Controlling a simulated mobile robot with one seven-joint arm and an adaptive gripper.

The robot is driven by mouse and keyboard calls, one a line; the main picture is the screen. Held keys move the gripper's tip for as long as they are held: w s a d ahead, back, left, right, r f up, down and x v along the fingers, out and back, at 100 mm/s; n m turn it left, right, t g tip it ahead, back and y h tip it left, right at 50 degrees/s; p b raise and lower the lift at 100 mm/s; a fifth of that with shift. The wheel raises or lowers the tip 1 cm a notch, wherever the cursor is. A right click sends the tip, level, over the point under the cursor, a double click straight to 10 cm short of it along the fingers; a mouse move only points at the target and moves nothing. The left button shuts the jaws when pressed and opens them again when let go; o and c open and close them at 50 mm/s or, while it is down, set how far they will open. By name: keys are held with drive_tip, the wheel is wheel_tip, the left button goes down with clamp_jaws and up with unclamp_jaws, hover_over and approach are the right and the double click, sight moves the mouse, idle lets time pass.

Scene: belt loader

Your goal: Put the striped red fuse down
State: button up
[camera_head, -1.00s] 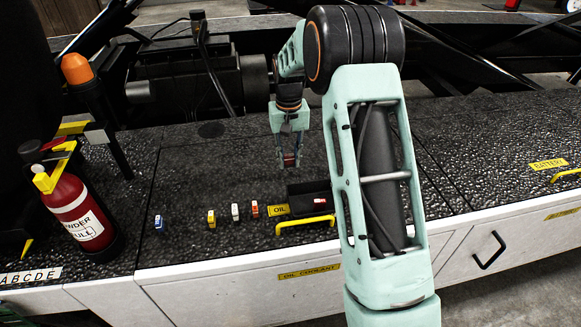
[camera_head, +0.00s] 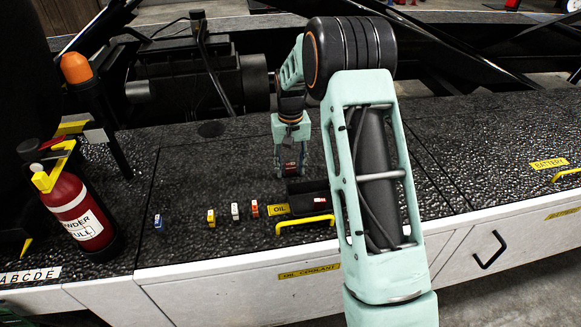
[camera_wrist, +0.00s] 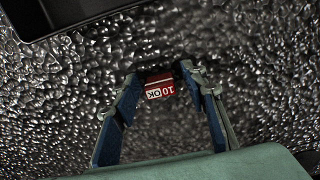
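The striped red fuse (camera_wrist: 160,87), red with a white band and "10 OK" lettering, is between the fingertips of my gripper (camera_wrist: 160,75) in the wrist view. Narrow gaps show between it and the fingers, which stand apart on either side. In the head view my gripper (camera_head: 291,174) points down, low over the dark textured deck (camera_head: 225,170), just behind the black tray. The red fuse (camera_head: 291,165) shows small between the fingers. It appears to be at the deck surface; its underside is hidden.
The black tray (camera_head: 308,187) holds a red-and-white piece (camera_head: 320,198). A yellow handle (camera_head: 305,222) is in front; a fire extinguisher (camera_head: 82,210) is far left.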

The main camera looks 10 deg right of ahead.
sight(290, 164)
wheel_tip(290, 164, up, 12)
drive_tip(key=shift+r+p, duration=0.15)
drive_tip(key=shift+p, duration=0.3)
